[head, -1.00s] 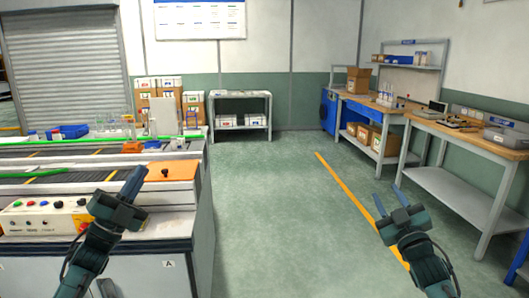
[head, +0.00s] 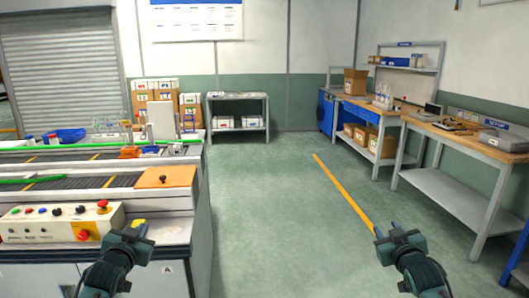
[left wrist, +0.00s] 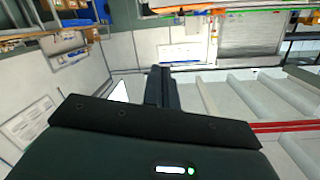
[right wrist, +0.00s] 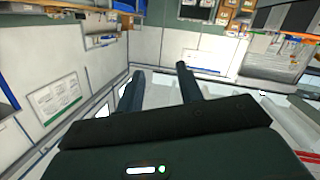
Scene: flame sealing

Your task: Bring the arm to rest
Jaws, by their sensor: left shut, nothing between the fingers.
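My left gripper (head: 139,229) is low in the head view, in front of the flame-sealing bench (head: 165,222) and its control panel. In the left wrist view its fingers (left wrist: 161,88) are together, with nothing between them. My right gripper (head: 388,231) is low at the right, over open floor. In the right wrist view its two fingers (right wrist: 158,86) stand apart with nothing between them. Neither gripper visibly holds anything.
The control panel (head: 50,226) has several buttons. An orange block (head: 166,177) sits on the bench's right end. A wooden-topped workbench (head: 470,139) stands at the right. The floor (head: 265,220) between is clear, with a yellow line (head: 342,190).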

